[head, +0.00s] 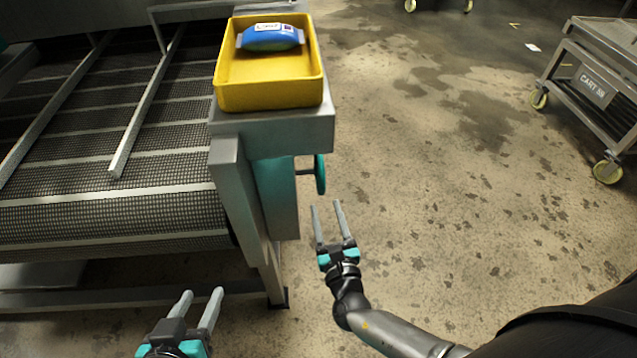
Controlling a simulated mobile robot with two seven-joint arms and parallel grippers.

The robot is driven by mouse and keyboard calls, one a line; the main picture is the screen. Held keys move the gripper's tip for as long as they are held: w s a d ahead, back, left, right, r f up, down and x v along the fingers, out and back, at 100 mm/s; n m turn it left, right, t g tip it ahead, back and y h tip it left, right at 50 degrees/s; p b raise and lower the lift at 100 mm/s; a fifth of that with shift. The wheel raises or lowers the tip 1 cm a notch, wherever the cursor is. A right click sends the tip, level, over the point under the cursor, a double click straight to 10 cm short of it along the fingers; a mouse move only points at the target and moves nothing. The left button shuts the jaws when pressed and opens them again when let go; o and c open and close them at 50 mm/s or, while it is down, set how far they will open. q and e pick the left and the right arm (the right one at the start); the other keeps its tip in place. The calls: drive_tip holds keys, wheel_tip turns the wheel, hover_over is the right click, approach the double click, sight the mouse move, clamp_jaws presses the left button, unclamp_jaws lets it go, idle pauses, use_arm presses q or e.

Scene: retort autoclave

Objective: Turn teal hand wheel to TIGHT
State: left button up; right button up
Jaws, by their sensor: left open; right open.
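The teal hand wheel (320,175) shows nearly edge-on, on a short shaft at the right side of the conveyor's end post. No TIGHT marking can be read from here. My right gripper (327,212) is open and empty. Its fingers point up the picture toward the wheel and look apart from it, just below it in the picture. My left gripper (199,296) is open and empty at the bottom, below the conveyor's near edge in the picture and away from the wheel.
A mesh conveyor (110,150) with metal guide rails fills the left. A yellow bin (268,94) holding a blue pouch (270,38) sits on the ledge above the wheel. A wheeled cart (593,88) stands at the upper right. The stained floor between is clear.

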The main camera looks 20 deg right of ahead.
sight(317, 184)
drive_tip(key=w+b, duration=0.1)
drive_tip(key=w, duration=0.1)
drive_tip(key=w+d, duration=0.1)
drive_tip(key=w, duration=0.2)
drive_tip(key=shift+w+f+b, duration=0.1)
drive_tip(key=shift+w+b, duration=0.15)
drive_tip(key=shift+b, duration=0.1)
drive_tip(key=shift+w+d+b, duration=0.15)
drive_tip(key=shift+w+b, duration=0.05)
drive_tip(key=shift+w, duration=0.35)
drive_tip(key=shift+w+d+b, duration=0.15)
drive_tip(key=shift+w+b, duration=0.05)
drive_tip(key=shift+w, duration=0.3)
use_arm(q)
drive_tip(key=shift+s+d+r+n+t+h, duration=0.15)
drive_tip(key=shift+d+r+t+h, duration=0.35)
drive_tip(key=shift+d+t, duration=0.35)
drive_tip(key=shift+s+d+r+n+t+h, duration=0.1)
drive_tip(key=shift+d+r+t+h, duration=0.35)
drive_tip(key=shift+t, duration=0.55)
drive_tip(key=shift+s+d+r+n+t+h, duration=0.15)
drive_tip(key=shift+d+r+t+h, duration=0.2)
drive_tip(key=shift+d+r+t, duration=0.35)
use_arm(e)
drive_tip(key=shift+w+d, duration=0.15)
drive_tip(key=shift+w, duration=0.65)
use_arm(q)
drive_tip(key=shift+f+t, duration=0.1)
drive_tip(key=shift+t, duration=0.15)
